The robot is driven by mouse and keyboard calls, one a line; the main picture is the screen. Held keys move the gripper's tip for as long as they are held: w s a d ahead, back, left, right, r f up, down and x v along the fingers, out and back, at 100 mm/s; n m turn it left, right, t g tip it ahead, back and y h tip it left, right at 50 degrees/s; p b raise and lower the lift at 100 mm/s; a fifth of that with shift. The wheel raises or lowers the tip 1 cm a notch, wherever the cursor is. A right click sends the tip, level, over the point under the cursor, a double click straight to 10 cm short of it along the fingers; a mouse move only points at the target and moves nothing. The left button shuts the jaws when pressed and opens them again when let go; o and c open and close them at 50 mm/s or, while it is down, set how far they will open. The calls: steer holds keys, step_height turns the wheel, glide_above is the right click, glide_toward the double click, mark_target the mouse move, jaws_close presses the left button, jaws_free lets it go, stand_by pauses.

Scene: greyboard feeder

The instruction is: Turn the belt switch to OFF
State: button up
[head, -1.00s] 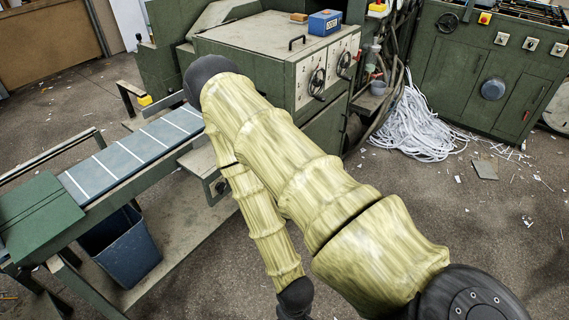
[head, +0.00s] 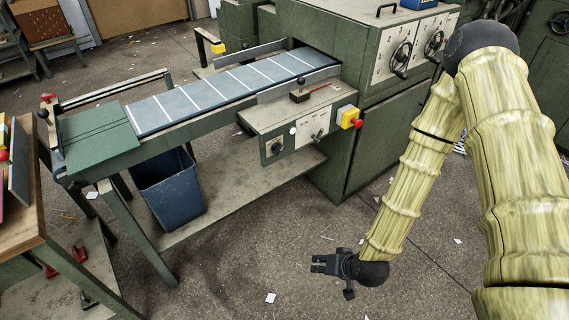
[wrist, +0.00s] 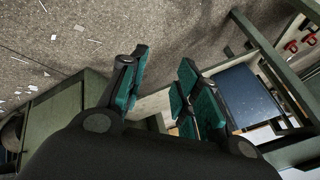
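The belt (head: 215,92) is a blue-grey conveyor with white cross lines, running from the green end plate up to the green machine.
A yellow box with a red button (head: 350,118) juts from the control box's right end. A blue bin (head: 170,188) stands under the belt on a low shelf (head: 245,190). A wooden table (head: 22,205) is at left. The floor around my gripper is open, with paper scraps.

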steer(key=w+a+r+t+y+b, duration=0.2)
steer(key=w+a+t+b, duration=0.15)
steer(key=w, duration=0.35)
steer(key=w+a+r+t+y+b, duration=0.15)
steer(key=w+b, duration=0.25)
steer(key=w, duration=0.4)
steer(key=t+y+b, duration=0.3)
steer(key=t+b, duration=0.2)
steer(key=b, duration=0.2)
glide_toward(277, 149)
steer(key=b+x, duration=0.1)
steer(key=x, duration=0.7)
steer(key=shift+w+d+m+b, duration=0.25)
steer(key=shift+w+m+b, duration=0.05)
steer(key=shift+w, duration=0.1)
steer(key=c, duration=0.6)
